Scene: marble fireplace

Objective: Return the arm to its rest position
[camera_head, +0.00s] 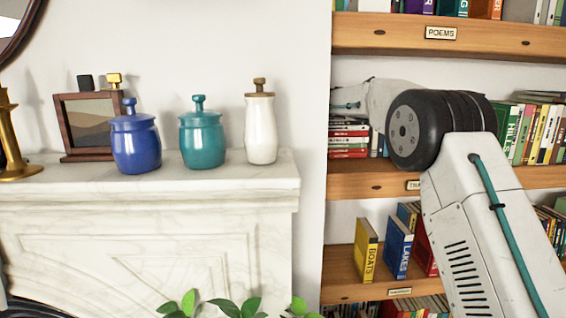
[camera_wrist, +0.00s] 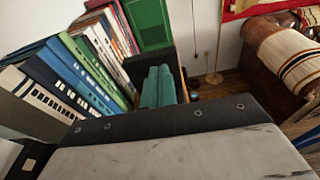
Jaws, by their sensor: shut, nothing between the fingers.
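My arm (camera_head: 465,200) rises from the lower right in the head view, in front of the bookcase, and bends at a dark round joint (camera_head: 425,130). Its pale far part (camera_head: 390,97) reaches back and left toward the shelf of books. In the wrist view my gripper (camera_wrist: 158,85) shows as two teal fingers side by side, shut and empty. Books stand to the left of the fingers there. In the head view the fingertips are not clearly visible.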

